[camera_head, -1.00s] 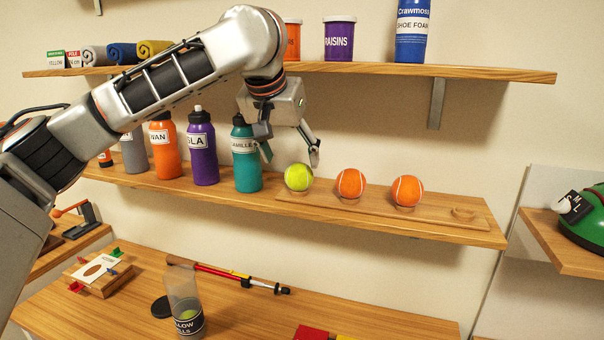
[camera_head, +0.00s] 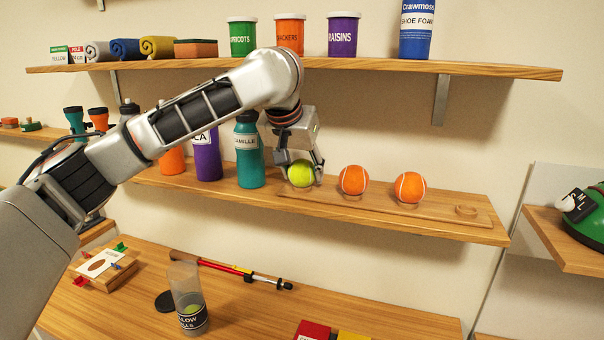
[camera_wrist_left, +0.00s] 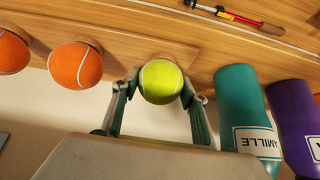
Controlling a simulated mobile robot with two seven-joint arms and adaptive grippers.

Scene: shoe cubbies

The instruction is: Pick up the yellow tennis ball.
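The yellow tennis ball (camera_head: 301,173) sits at the left end of a wooden holder (camera_head: 437,213) on the middle shelf. My left gripper (camera_head: 302,172) is lowered over it from above. In the left wrist view the ball (camera_wrist_left: 161,82) lies between the two fingertips (camera_wrist_left: 160,86), which appear to touch it on both sides. The ball still appears at shelf level. My right gripper is not in view.
Two orange balls (camera_head: 354,180) (camera_head: 409,188) stand to the right on the holder. A teal bottle (camera_head: 250,152) stands close to the left, with purple (camera_head: 207,160) and orange bottles beyond. The upper shelf (camera_head: 480,71) with canisters overhangs. Below stands a clear tube (camera_head: 187,290).

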